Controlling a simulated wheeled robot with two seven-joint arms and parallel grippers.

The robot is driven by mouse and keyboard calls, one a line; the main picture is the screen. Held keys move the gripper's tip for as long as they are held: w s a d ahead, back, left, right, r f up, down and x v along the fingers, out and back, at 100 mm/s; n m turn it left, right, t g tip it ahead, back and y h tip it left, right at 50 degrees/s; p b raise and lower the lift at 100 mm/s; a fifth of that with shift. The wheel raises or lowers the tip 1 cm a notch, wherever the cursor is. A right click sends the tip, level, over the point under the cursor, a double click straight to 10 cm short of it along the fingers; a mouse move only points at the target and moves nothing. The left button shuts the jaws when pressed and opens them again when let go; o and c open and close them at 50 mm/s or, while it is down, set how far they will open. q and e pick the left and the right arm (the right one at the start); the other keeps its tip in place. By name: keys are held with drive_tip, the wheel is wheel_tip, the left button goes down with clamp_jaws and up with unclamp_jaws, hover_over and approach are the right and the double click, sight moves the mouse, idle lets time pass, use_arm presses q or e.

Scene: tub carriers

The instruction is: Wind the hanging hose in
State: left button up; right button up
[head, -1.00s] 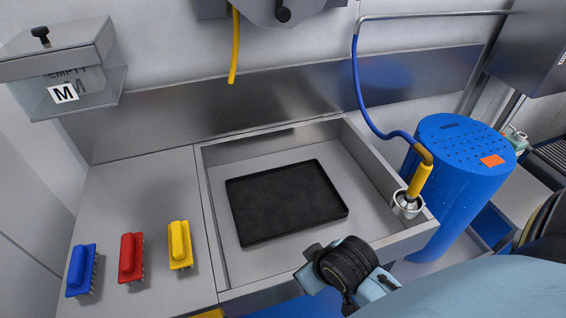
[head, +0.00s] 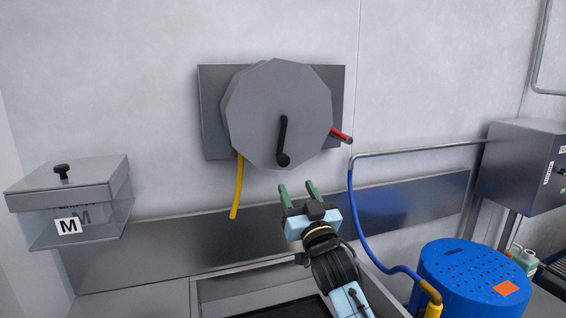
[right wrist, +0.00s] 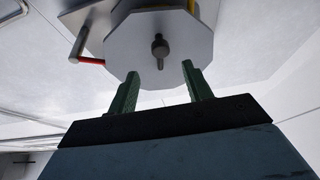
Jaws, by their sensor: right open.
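The grey many-sided hose reel (head: 277,112) is mounted on a plate on the back wall. Its black crank (head: 283,138) hangs down, with the knob (head: 283,160) near the reel's lower edge. The yellow hose (head: 238,188) hangs from the reel's lower left. A red-gripped lever (head: 342,135) sticks out at the reel's right. My right gripper (head: 298,188) is open and empty below the knob, apart from it. In the right wrist view, the reel (right wrist: 185,42) and knob (right wrist: 159,46) lie beyond the open green fingers. My left gripper is not in view.
A lidded clear box (head: 75,205) marked M is on the left wall. A blue hose (head: 357,225) hangs from a pipe (head: 420,147) at right, above a blue perforated drum (head: 470,275). A grey control box (head: 530,165) is far right. The wall around the reel is clear.

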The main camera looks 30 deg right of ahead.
sight(285, 164)
drive_tip(key=p+x, duration=0.2)
drive_tip(key=x, duration=0.9)
drive_tip(key=shift+w+d, duration=0.15)
drive_tip(key=shift+w, duration=0.05)
drive_tip(key=shift+c, duration=0.4)
clamp_jaws()
